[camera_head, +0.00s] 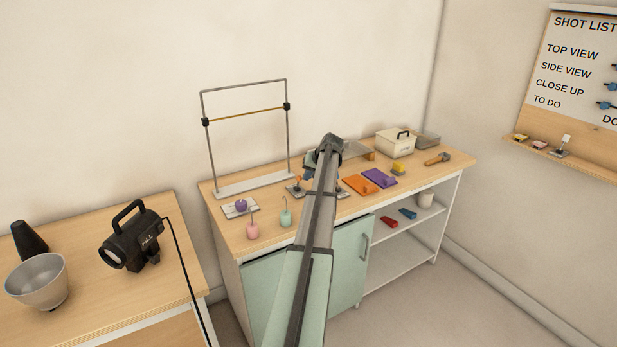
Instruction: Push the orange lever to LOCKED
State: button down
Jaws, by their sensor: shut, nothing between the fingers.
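A small orange lever (297,182) stands up from a dark grey base (293,191) on the wooden worktop, just left of my arm. The right part of the base is hidden behind the arm, and no LOCKED marking can be read at this size. My gripper (308,176) hangs from the arm's end close to the lever's right side, partly hidden by my arm. It is shut and empty. I cannot tell whether it touches the lever.
A metal frame with a crossbar (248,114) stands behind left. Pink (252,230) and mint (286,217) hooked weights and a purple knob (241,205) sit left. Orange (357,186) and purple (380,178) plates lie right, with a cream box (396,142) behind.

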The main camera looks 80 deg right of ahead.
jog(key=shift+w+d+r+g+y, duration=0.2)
jog(key=shift+d+g+y, duration=0.1)
jog(key=shift+w+d+r+g+y, duration=0.2)
jog(key=shift+w+d+g+y, duration=0.25)
jog(key=shift+w+d, duration=0.15)
jog(key=shift+w+d+r+g+y, duration=0.2)
jog(key=shift+w+d+g+y, duration=0.25)
jog(key=shift+w+d, duration=0.1)
jog(key=shift+r, duration=0.15)
jog(key=shift+r, duration=0.65)
jog(key=shift+s, duration=0.1)
